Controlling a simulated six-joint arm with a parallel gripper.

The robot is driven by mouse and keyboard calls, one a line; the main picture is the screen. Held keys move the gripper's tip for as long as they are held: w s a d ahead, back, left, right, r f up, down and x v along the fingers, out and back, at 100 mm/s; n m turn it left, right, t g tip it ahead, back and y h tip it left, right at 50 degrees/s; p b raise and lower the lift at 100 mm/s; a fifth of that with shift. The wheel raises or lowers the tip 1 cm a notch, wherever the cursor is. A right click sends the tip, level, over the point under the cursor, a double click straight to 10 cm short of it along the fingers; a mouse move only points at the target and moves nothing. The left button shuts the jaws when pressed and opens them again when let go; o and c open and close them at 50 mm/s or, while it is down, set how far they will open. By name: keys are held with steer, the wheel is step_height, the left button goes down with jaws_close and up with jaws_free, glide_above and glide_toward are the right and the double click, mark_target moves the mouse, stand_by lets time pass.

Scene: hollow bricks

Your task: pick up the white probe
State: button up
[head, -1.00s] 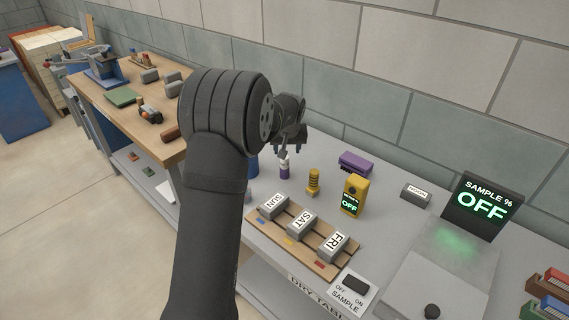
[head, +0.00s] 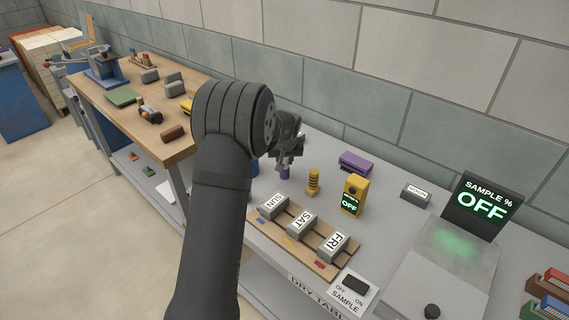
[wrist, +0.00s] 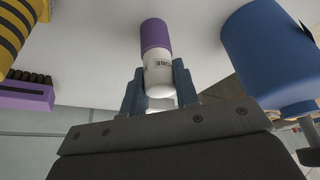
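The white probe (wrist: 158,72) has a purple lower part and dark lettering on its white part. In the wrist view it lies between the two fingers of my gripper (wrist: 159,88), one finger close on each side. Whether the fingers press on it or only stand beside it cannot be told. In the head view my gripper (head: 283,168) is over the probe, and only the purple part (head: 284,173) shows below it. The probe appears to stand upright on the grey bench.
A blue cylinder (wrist: 268,55) stands close beside the probe. A yellow ribbed post (head: 313,182), a purple block (head: 355,162) and a yellow meter reading OFF (head: 353,195) stand to the right. A wooden rack (head: 325,262) with labelled grey blocks is in front.

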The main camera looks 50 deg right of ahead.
steer(key=shift+c, duration=1.4)
steer(key=shift+r, duration=0.1)
